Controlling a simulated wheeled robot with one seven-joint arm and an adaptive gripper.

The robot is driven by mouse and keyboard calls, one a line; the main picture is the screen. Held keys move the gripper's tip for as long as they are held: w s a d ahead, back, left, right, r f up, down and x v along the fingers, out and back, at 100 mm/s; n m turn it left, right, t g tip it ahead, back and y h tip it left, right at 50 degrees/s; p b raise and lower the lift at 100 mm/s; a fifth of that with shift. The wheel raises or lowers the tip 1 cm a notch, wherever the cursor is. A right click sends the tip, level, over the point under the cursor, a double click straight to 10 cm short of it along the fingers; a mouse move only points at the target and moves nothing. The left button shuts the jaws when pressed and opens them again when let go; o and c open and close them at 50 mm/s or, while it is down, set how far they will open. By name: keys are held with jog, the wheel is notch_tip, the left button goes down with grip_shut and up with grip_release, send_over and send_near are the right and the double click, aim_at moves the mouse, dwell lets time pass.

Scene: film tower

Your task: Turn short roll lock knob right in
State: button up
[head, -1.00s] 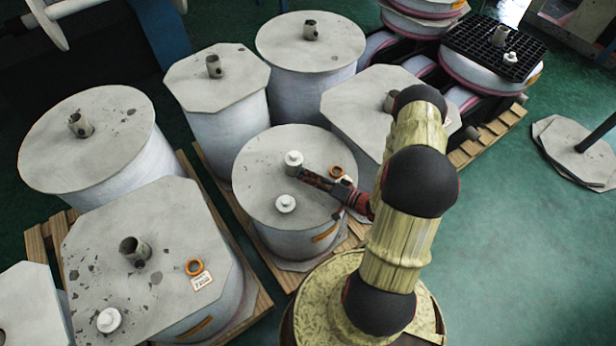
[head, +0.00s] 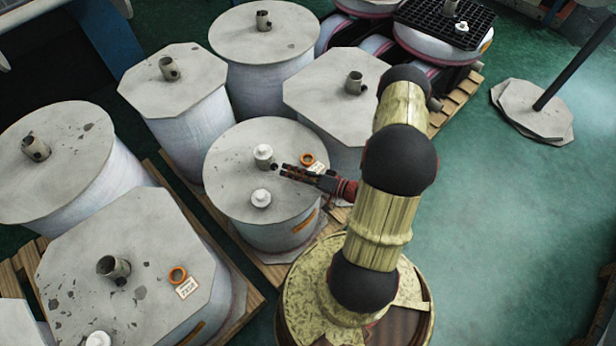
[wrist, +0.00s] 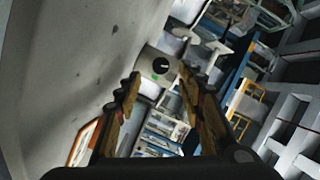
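The short roll (head: 232,183) stands in the middle of the head view with a round grey lid. My gripper (head: 284,171) is just right of the central knob, low over the lid, with a small gap. In the wrist view my gripper (wrist: 158,82) has its fingers apart with nothing held. A pale fitting (wrist: 153,60) with a dark round hole and a green spot shows beyond the fingertips; I cannot tell which part it is.
An orange ring (head: 307,160) lies on the lid by my gripper. Taller rolls (head: 170,80) with bare core tubes crowd the left and back. A front-left roll (head: 80,265) carries another orange ring (head: 178,275) and a label. Green floor (head: 510,220) is open at right.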

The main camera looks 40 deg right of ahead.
jog(key=shift+v, duration=3.55)
